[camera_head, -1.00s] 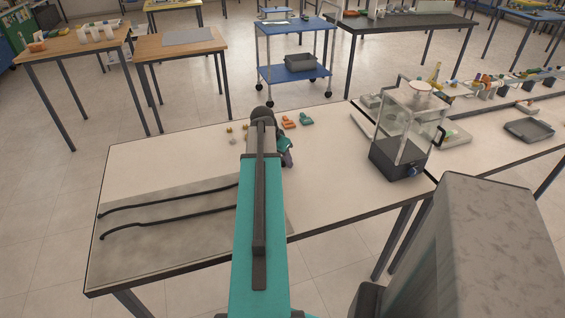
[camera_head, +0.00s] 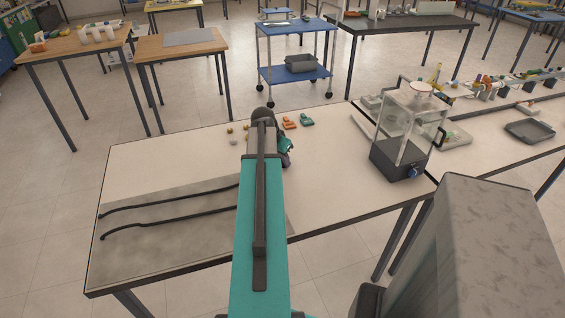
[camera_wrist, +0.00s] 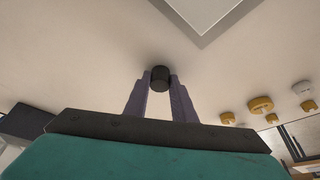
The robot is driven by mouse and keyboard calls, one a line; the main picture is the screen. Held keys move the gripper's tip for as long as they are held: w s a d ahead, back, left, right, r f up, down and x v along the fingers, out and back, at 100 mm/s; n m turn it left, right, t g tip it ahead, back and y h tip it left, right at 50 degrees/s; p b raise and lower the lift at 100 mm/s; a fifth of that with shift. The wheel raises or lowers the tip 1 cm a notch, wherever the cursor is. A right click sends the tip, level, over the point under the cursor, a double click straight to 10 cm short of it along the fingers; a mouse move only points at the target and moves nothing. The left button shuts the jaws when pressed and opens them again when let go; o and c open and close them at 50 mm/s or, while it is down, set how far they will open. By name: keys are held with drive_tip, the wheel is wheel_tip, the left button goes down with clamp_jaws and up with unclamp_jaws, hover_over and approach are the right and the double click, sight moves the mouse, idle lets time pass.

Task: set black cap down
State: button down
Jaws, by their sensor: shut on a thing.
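The black cap (camera_wrist: 160,77) is a small dark cylinder between my two purple-grey fingers in the wrist view. My gripper (camera_wrist: 160,82) is shut on it at the fingertips. The cap is over the pale tabletop, with a dark shadow close by; I cannot tell whether it touches the surface. In the head view my own arm hides the cap and the fingertips; only the teal wrist part shows over the white table (camera_head: 340,190).
Yellow knobs (camera_wrist: 261,105) and a pale one (camera_wrist: 302,88) lie to the right in the wrist view. A clear box (camera_head: 400,140) stands right. Two black tubes (camera_head: 170,205) lie on a grey mat (camera_head: 130,260).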

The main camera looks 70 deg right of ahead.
drive_tip(key=shift+r, duration=0.1)
drive_tip(key=shift+r+b, duration=0.5)
drive_tip(key=shift+r, duration=1.2)
drive_tip(key=a, duration=0.3)
drive_tip(key=a+b, duration=0.1)
drive_tip(key=a, duration=0.6)
drive_tip(key=shift+a+r+b, duration=0.25)
drive_tip(key=shift+r+b, duration=0.05)
drive_tip(key=shift+r, duration=0.1)
drive_tip(key=shift+a+f+b, duration=0.1)
drive_tip(key=shift+a+b, duration=0.2)
drive_tip(key=shift+b, duration=0.85)
drive_tip(key=shift+a+b, duration=0.15)
drive_tip(key=shift+b, duration=0.2)
drive_tip(key=a+b, duration=0.2)
drive_tip(key=b, duration=0.3)
drive_tip(key=shift+b, duration=0.4)
drive_tip(key=b, duration=0.1)
drive_tip(key=a+b, duration=0.1)
drive_tip(key=b, duration=0.1)
drive_tip(key=shift+w+a+r, duration=0.1)
drive_tip(key=shift+a+r, duration=0.1)
drive_tip(key=shift+a, duration=0.1)
drive_tip(key=shift+a+r+b, duration=0.1)
drive_tip(key=shift+a+b, duration=0.3)
drive_tip(key=shift+b, duration=0.2)
drive_tip(key=shift+a+r, duration=0.1)
